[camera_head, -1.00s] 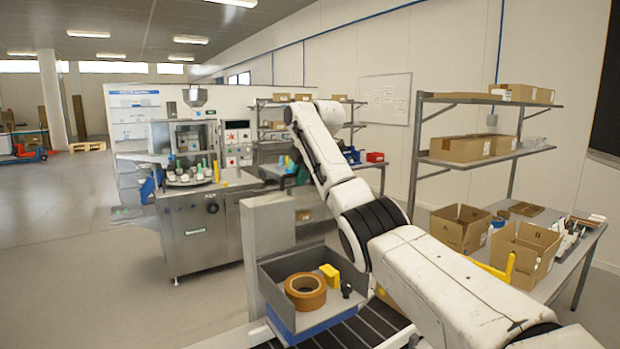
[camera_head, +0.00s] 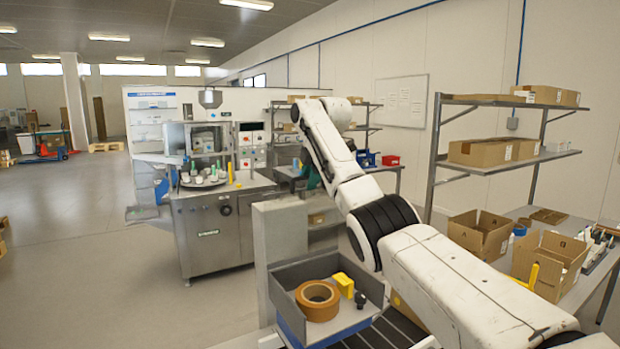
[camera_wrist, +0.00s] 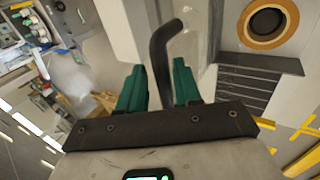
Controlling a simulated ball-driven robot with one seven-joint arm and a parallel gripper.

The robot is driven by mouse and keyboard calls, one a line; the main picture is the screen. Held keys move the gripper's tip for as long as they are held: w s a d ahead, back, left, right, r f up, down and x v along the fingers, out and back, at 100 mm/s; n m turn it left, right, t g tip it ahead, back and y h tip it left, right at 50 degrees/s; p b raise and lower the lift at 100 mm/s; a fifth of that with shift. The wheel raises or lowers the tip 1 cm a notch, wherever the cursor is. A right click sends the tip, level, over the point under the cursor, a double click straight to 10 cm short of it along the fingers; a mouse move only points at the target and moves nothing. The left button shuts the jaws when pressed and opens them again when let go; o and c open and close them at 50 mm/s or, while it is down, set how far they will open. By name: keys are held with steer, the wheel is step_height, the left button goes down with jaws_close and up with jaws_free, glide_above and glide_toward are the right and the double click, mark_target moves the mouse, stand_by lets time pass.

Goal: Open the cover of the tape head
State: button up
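The tape head is not clear as a single piece. A grey upright housing (camera_head: 280,232) stands behind a grey tray (camera_head: 290,272) holding a brown tape roll (camera_head: 318,299). The roll also shows at the upper right of the wrist view (camera_wrist: 268,22). My gripper (camera_head: 310,178) is small and partly hidden behind my arm, above the housing. In the wrist view, its two green fingers (camera_wrist: 160,85) stand either side of a black bent bar (camera_wrist: 160,50), which looks like a handle. No raised cover is visible.
Dark rollers (camera_head: 385,338) lie beside the tray. A filling machine (camera_head: 212,230) with a round table stands beyond, at left. A bench with open cartons (camera_head: 478,232) is at right, under shelves (camera_head: 500,157). The floor (camera_head: 90,250) at left is clear.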

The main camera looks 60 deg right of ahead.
steer(key=b+v, duration=0.3)
steer(key=v, duration=0.7)
steer(key=shift+s+r, duration=0.15)
steer(key=shift+r, duration=0.2)
